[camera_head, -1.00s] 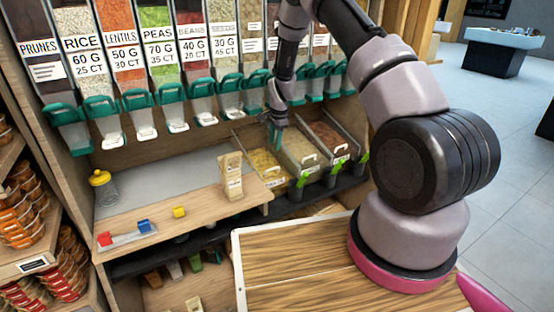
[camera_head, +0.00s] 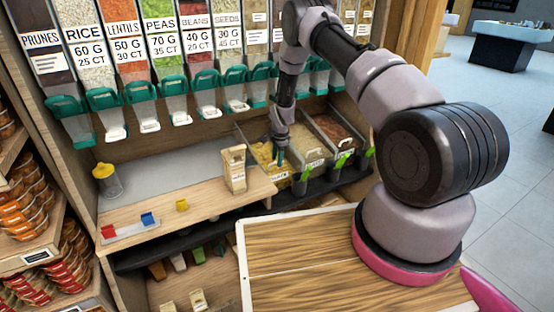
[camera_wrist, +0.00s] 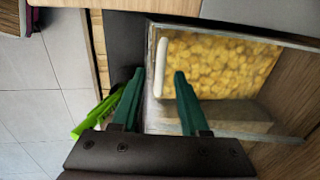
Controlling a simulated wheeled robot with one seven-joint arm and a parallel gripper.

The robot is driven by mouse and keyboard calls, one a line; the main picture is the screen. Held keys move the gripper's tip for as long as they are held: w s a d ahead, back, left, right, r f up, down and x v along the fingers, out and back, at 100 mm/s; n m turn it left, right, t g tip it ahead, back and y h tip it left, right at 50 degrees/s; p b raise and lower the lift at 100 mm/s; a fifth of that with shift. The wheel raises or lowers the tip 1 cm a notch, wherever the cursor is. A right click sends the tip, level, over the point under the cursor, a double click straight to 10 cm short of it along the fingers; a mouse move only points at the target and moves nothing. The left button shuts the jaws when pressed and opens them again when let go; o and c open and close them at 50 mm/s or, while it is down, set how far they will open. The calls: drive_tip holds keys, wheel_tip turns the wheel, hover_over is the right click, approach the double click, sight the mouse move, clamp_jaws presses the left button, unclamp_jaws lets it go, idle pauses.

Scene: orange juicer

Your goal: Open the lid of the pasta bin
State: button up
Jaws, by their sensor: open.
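The pasta bin (camera_head: 258,150) is the leftmost of the bins on the right of the counter. It holds yellow pasta under a clear lid that looks closed. In the wrist view the pasta bin (camera_wrist: 225,65) fills the upper middle, and its white handle (camera_wrist: 161,68) stands at its left edge. My gripper (camera_head: 279,158) is over the front of the bin and partly hides it. In the wrist view the green fingers of my gripper (camera_wrist: 157,78) are apart and empty-looking, with the handle between their tips in the picture. I cannot tell whether they touch it.
Two more bins (camera_head: 300,140) (camera_head: 333,127) adjoin on the right, with green scoops (camera_head: 307,173) in front. A paper bag (camera_head: 235,168) stands left of the pasta bin. Dispensers (camera_head: 142,92) hang above. A yellow-lidded jar (camera_head: 107,180) stands far left.

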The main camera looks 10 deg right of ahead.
clamp_jaws()
idle(1.5)
